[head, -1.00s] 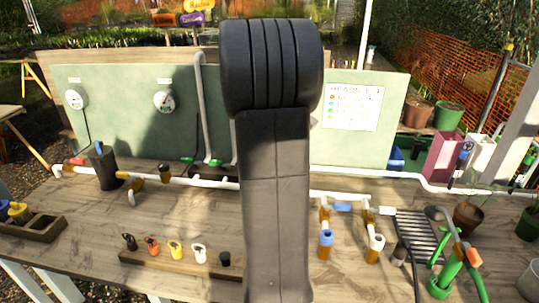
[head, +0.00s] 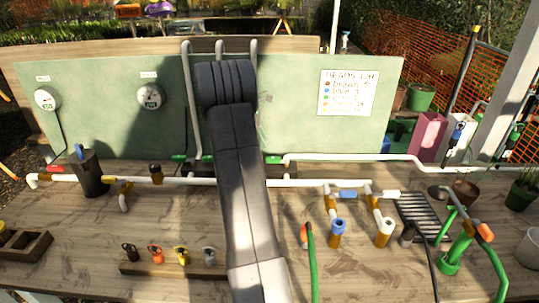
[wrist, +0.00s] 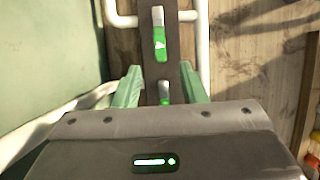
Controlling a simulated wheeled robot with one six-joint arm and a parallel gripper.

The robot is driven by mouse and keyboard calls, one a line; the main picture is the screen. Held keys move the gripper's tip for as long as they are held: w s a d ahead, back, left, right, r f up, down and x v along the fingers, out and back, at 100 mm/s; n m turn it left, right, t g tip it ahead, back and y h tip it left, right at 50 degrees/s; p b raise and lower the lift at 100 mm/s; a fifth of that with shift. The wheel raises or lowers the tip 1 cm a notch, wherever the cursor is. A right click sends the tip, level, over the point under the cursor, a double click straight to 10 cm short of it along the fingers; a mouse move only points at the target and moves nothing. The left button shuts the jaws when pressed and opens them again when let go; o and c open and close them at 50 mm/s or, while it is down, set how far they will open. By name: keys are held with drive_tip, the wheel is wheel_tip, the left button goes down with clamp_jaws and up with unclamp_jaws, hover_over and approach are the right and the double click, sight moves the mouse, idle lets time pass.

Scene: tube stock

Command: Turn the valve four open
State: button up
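Green valve levers show on the white pipework at the foot of the board in the head view, one left (head: 180,157) and one right (head: 273,160) of my arm. I cannot read which valve is number four. In the wrist view, a green lever with a pale end (wrist: 159,38) lies beyond the fingertips on a dark strip. A second, smaller green lever (wrist: 164,92) shows between the fingers. My gripper (wrist: 160,78) is open, its two green fingers apart on either side of the strip. Contact cannot be made out. My arm hides the gripper in the head view.
White pipes (wrist: 203,45) run close beside the fingers. A pale green board (head: 300,125) with gauges and a sign (head: 348,92) stands behind the bench. A rack of coloured caps (head: 180,264), a black cylinder (head: 91,180) and a green hose (head: 312,265) occupy the bench.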

sight(271, 158)
drive_tip(key=x, duration=0.7)
drive_tip(key=shift+d+f+p, duration=0.2)
drive_tip(key=shift+f+p, duration=0.2)
drive_tip(key=shift+c, duration=0.5)
clamp_jaws()
